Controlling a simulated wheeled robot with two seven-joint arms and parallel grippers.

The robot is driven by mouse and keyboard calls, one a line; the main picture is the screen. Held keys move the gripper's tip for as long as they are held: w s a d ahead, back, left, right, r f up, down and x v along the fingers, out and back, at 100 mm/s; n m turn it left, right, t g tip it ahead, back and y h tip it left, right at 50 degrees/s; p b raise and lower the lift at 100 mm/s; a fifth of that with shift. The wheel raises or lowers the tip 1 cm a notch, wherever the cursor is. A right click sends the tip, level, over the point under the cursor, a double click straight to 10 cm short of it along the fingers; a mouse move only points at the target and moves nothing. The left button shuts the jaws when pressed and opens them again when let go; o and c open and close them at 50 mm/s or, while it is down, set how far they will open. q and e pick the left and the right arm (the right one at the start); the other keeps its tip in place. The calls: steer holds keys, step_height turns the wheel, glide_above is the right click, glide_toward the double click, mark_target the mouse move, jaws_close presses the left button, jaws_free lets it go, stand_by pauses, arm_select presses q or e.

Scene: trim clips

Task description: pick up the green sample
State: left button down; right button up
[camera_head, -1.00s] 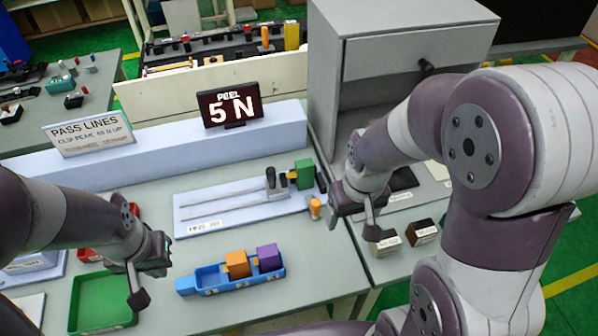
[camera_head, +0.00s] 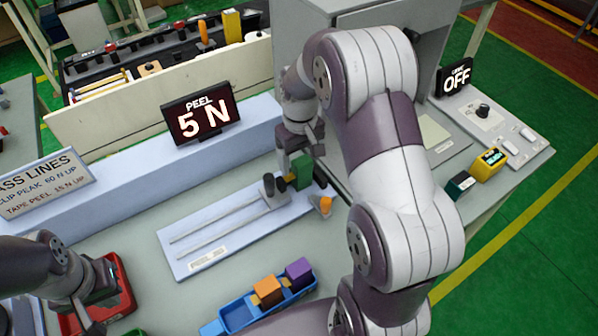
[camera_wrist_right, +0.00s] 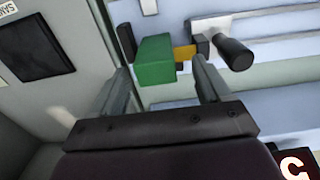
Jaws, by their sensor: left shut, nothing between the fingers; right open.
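The green sample (camera_head: 302,172) is a green block with a yellow tab, at the right end of the peel rig's pale plate (camera_head: 225,232). It also shows in the right wrist view (camera_wrist_right: 155,62), where the tab runs toward a dark round post (camera_wrist_right: 233,52). My right gripper (camera_head: 294,172) is open at the green block. In the wrist view its fingers (camera_wrist_right: 163,48) lie on either side of the block, and I cannot tell whether they touch it. My left gripper (camera_head: 85,318) is shut and empty, over the red tray (camera_head: 122,290).
A blue tray (camera_head: 240,318) holds an orange block (camera_head: 267,290) and a purple block (camera_head: 298,271). An orange knob (camera_head: 325,204) stands beside the rig. The display (camera_head: 202,118) reads PEEL 5 N; another display (camera_head: 455,78) reads OFF. A grey cabinet stands behind my right arm.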

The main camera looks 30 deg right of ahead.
mark_target(302, 173)
steer(key=f, duration=0.3)
steer(key=shift+s+d, duration=0.3)
steer(key=shift+s, duration=0.1)
steer(key=shift+w+a, duration=0.1)
steer(key=c, duration=1)
steer(key=shift+c, duration=0.7)
steer(key=shift+r, duration=0.1)
